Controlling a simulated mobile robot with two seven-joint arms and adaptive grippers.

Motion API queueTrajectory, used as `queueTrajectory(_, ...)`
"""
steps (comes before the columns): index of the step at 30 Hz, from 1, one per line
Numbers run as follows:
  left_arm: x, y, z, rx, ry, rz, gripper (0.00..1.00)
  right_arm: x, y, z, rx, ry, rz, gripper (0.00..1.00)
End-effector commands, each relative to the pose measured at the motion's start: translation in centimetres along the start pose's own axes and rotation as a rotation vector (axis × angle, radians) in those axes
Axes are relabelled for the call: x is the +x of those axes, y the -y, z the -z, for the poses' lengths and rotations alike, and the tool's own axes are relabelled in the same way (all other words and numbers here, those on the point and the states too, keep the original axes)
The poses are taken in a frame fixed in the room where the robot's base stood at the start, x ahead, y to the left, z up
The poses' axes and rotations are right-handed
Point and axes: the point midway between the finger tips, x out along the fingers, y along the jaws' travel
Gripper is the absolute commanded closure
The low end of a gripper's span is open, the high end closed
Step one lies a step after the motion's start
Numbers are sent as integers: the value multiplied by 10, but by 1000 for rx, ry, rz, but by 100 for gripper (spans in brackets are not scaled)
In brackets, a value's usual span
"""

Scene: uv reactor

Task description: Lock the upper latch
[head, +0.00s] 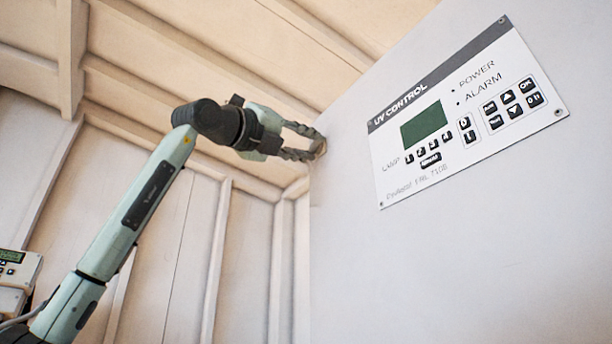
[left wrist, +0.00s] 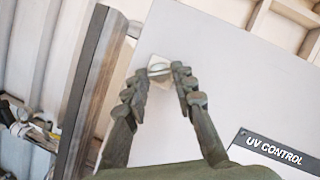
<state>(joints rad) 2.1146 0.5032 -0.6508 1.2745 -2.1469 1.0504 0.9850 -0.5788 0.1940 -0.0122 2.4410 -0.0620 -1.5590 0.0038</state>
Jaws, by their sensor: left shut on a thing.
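The upper latch (left wrist: 158,68) is a small light metal piece on the grey cabinet door, near its edge, in the left wrist view. My left gripper (left wrist: 160,82) has its two dark fingers on either side of it and is shut on it. In the head view my left gripper (head: 312,142) reaches the left edge of the grey cabinet (head: 440,270) high up. The latch is mostly hidden by the fingers there, and I cannot tell its exact angle. My right gripper is in neither view.
A UV CONTROL panel (head: 465,110) with a green screen and buttons is on the cabinet face, right of my gripper. A small control box (head: 18,270) shows at the lower left. Beige walls and ceiling beams surround the cabinet; open air lies left of it.

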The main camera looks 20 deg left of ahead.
Motion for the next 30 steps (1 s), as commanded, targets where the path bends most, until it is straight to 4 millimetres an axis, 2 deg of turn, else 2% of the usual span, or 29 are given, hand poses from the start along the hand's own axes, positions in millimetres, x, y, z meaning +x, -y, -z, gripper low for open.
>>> queueTrajectory(3, -1, 3, 0, -102, 2, -40, 100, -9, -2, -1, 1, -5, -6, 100)
queueTrajectory(10, 0, 5, -2, -303, 1, -124, 100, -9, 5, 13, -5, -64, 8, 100)
queueTrajectory(16, 1, 8, -4, -479, 1, -197, 100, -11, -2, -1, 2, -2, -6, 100)
queueTrajectory(30, 2, 10, -6, -805, 2, -333, 100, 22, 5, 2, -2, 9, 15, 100)
